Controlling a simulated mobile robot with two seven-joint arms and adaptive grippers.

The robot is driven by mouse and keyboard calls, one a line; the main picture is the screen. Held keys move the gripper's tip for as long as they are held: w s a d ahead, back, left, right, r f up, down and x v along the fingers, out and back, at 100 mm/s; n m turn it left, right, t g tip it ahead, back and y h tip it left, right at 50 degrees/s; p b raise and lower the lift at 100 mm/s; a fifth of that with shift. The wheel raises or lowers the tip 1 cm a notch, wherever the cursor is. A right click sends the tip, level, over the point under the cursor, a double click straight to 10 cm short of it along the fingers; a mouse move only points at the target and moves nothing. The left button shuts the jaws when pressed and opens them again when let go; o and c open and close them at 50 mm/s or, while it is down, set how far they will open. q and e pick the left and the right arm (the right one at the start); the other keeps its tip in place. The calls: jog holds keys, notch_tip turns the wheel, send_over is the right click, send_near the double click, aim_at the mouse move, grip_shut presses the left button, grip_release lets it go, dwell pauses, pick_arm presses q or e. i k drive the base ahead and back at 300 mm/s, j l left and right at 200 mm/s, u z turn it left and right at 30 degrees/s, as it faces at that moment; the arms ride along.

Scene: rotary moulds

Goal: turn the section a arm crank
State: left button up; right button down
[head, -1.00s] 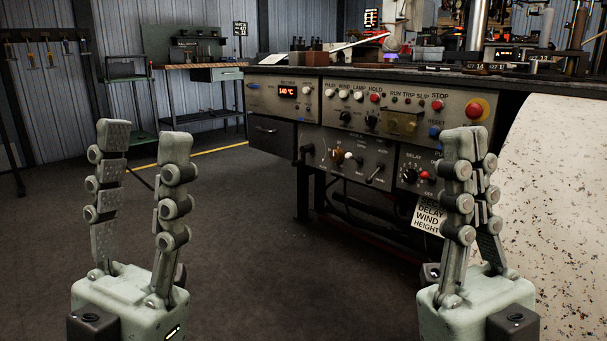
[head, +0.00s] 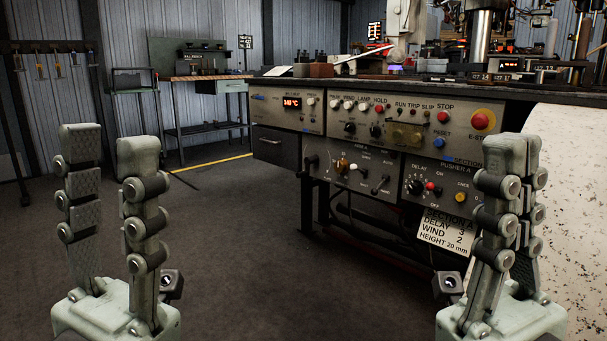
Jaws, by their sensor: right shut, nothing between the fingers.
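The control bench front carries a grey lower panel (head: 350,168) whose heading looks like "ARM A". A black crank-like handle (head: 312,162) sticks out at its left end, and a black lever (head: 380,184) sits at its lower right. I cannot tell for sure which is the section A arm crank. My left gripper (head: 110,140) is open and empty, pointing up over the floor, well left of the panel. My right gripper (head: 518,150) is shut with nothing in it, in front of the bench's right part. Neither touches the panel.
An upper panel has lamps, knobs and a red E-stop button (head: 482,121). The pusher panel (head: 440,187) and a settings card (head: 446,231) are right of the arm panel. A speckled pale surface (head: 570,210) fills the right side. Floor before the bench is clear.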

aim_at(314, 158)
jog(key=i+j, duration=0.1)
jog(key=j, duration=0.2)
jog(key=i+j, duration=0.25)
jog(key=j, duration=0.3)
jog(key=i+j+z, duration=0.1)
jog(key=i, duration=0.3)
jog(key=i+j+z, duration=0.1)
jog(key=i, duration=0.3)
jog(key=i+j, duration=0.15)
jog(key=i, duration=0.25)
jog(key=i+l+z, duration=0.1)
jog(key=i+l, duration=0.25)
